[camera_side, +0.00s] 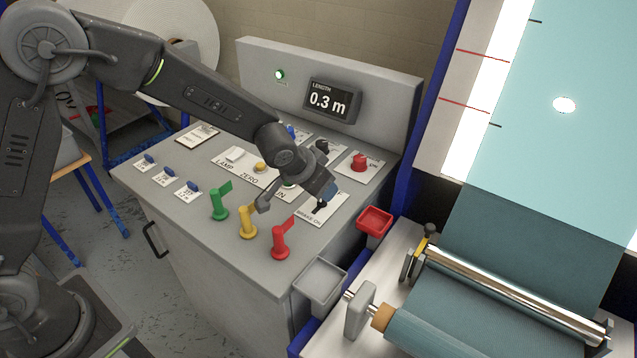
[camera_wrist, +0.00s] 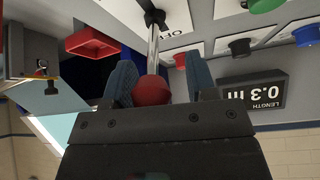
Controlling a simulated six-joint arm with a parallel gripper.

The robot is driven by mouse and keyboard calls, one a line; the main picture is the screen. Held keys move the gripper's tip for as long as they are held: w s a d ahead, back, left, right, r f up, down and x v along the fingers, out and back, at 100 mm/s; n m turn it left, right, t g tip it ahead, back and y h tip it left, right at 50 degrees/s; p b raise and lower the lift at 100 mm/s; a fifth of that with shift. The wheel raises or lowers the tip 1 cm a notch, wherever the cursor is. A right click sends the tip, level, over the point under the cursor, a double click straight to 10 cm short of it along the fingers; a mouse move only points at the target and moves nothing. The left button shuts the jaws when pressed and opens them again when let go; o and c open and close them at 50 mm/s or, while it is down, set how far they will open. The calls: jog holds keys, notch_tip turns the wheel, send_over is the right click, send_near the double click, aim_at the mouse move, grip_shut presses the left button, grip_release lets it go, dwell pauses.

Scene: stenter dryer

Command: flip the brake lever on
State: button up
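The brake lever is a silver rod (camera_wrist: 153,50) with a red ball knob (camera_wrist: 150,91), rising from a black base (camera_wrist: 155,17) on a white plate marked OFF in the wrist view. In the side view the plate (camera_side: 331,209) reads BRAKE ON at its near edge; my gripper hides the knob there. My gripper (camera_side: 326,190) is over this plate. In the wrist view its two blue fingers (camera_wrist: 160,64) stand apart on either side of the knob. A gap shows on the right of the knob; contact on the left is unclear.
Green (camera_side: 219,203), yellow (camera_side: 247,221) and red (camera_side: 280,240) flag handles stand along the panel's front edge. A red knob (camera_side: 359,162) is behind the brake plate. A red tray (camera_side: 375,221) and grey tray (camera_side: 320,281) sit at the right. The display (camera_side: 332,100) reads 0.3 m.

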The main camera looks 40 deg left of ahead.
jog(key=v, duration=1.3)
jog(key=shift+s+r, duration=0.2)
jog(key=shift+r, duration=0.15)
jog(key=s+a+r, duration=0.1)
jog(key=s+a, duration=0.2)
jog(key=s, duration=0.4)
jog(key=s+a+r+n, duration=0.1)
jog(key=s+a+r, duration=0.1)
jog(key=s, duration=0.5)
jog(key=s+a+r+n+g+y, duration=0.1)
jog(key=s+a+r, duration=0.1)
jog(key=s+a, duration=0.3)
jog(key=s, duration=0.2)
jog(key=shift+s+r, duration=0.25)
